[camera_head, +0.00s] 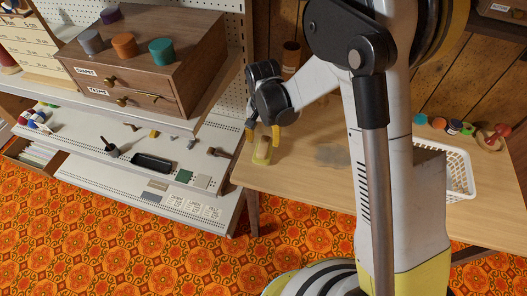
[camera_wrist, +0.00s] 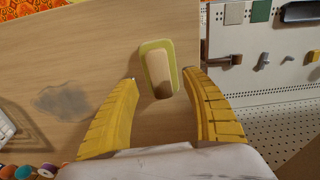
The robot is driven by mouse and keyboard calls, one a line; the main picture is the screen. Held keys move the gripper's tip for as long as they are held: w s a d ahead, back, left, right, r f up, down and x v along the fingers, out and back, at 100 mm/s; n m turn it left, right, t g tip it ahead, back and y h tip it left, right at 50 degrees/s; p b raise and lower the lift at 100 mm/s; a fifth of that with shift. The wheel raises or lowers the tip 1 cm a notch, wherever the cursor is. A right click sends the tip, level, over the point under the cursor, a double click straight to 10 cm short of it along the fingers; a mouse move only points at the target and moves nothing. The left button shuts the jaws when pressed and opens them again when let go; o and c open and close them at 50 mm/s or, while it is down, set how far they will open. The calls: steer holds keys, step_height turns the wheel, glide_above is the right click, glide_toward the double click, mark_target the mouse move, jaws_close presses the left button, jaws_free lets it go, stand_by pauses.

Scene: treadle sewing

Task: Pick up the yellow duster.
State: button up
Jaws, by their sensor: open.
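The yellow duster (camera_head: 262,152) lies on the wooden table (camera_head: 300,180) near its left edge. In the wrist view the duster (camera_wrist: 158,68) shows a tan block on a yellow-green pad. My gripper (camera_head: 262,134) is open, with its yellow fingers pointing down at the duster. In the wrist view, my gripper (camera_wrist: 160,76) has a fingertip on each side of the duster's near part, with visible gaps. The duster's far end extends beyond the fingertips. I cannot tell the exact height of the fingertips above the table.
A grey dusty patch (camera_head: 332,154) marks the tabletop to the right of the duster. A white basket (camera_head: 460,172) and several coloured spools (camera_head: 453,127) are at the table's right. A perforated shelf (camera_head: 110,150) with small tools stands left of the table, below a drawer cabinet (camera_head: 150,60).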

mark_target(264, 145)
step_height(264, 145, down, 5)
steer(key=shift+w+d+f+b, duration=0.1)
steer(key=shift+w+b, duration=0.05)
steer(key=shift+b, duration=1.1)
jaws_close()
steer(key=shift+r+p, duration=0.4)
steer(key=shift+r, duration=0.3)
steer(key=r+p, duration=0.1)
steer(key=r, duration=0.1)
steer(key=d+r+p, duration=0.1)
steer(key=r, duration=0.1)
steer(key=shift+s, duration=0.2)
steer(key=s+d+r+p, duration=0.3)
steer(key=s+d+r, duration=0.2)
steer(key=d, duration=0.4)
steer(key=shift+s+r, duration=0.2)
steer(key=shift+r, duration=0.25)
